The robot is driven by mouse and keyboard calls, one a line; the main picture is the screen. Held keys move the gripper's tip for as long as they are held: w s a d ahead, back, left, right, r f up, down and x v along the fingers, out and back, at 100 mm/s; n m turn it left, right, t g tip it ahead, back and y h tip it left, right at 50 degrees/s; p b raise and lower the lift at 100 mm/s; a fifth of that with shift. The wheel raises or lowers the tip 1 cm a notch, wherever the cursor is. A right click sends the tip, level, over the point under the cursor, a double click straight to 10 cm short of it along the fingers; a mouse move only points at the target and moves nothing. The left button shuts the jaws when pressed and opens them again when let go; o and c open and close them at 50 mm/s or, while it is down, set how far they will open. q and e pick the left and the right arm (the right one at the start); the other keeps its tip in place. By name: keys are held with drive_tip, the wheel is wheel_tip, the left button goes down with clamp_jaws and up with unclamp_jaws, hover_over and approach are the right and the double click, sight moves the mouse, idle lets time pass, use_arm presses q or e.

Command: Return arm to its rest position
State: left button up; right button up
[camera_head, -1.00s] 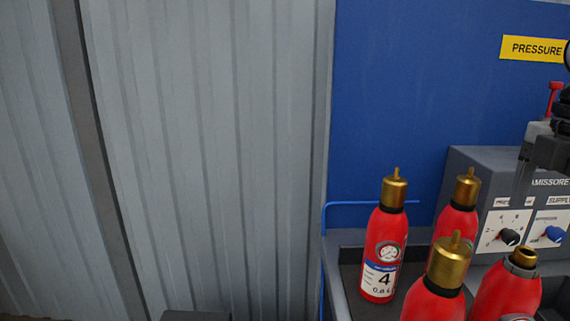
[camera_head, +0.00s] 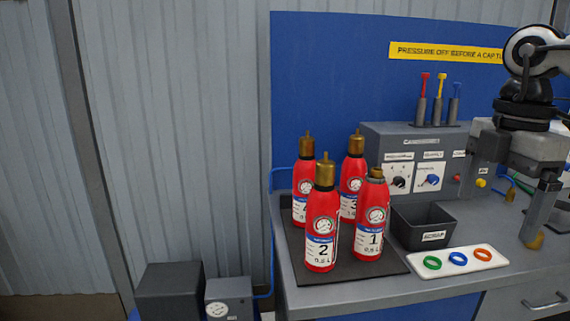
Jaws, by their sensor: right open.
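My right gripper (camera_head: 506,212) hangs at the right edge of the view, fingers down and open, over the right part of the bench. Nothing shows held between the fingers. A brass-coloured tip shows at the lower end of the right-hand finger; I cannot tell what it is. My right arm (camera_head: 540,50) reaches in from the right edge above it. My left gripper is not in view.
Several red extinguishers, including number 2 (camera_head: 321,235) and number 1 (camera_head: 372,225), stand upright on a dark mat (camera_head: 368,272). A scrap bin (camera_head: 409,228), a white tray (camera_head: 480,267) with coloured rings, and a control box (camera_head: 375,140) are nearby.

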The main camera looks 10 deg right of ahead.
drive_tip(key=w+a+f+m+t+y, duration=0.1)
drive_tip(key=w+a+f+t+y, duration=0.2)
drive_tip(key=f, duration=0.5)
drive_tip(key=a+f+m+t+y, duration=0.2)
drive_tip(key=a+f+t+y, duration=0.25)
drive_tip(key=f, duration=0.35)
drive_tip(key=w+a+f+m+t+y, duration=0.1)
drive_tip(key=w+a+f+t+y, duration=0.1)
drive_tip(key=f+t+y, duration=0.45)
drive_tip(key=s+a+f+m+g+h, duration=0.2)
drive_tip(key=s+a+f+m+h, duration=0.3)
drive_tip(key=f, duration=0.5)
drive_tip(key=s+a+f+m+g+h, duration=0.1)
drive_tip(key=s+a+f+m+h, duration=0.4)
drive_tip(key=a+f, duration=0.3)
wheel_tip(320, 180, down, 3)
drive_tip(key=shift+s+a+r+g+h, duration=0.2)
drive_tip(key=shift+s+a+g+h, duration=0.2)
drive_tip(key=shift+s+h, duration=0.25)
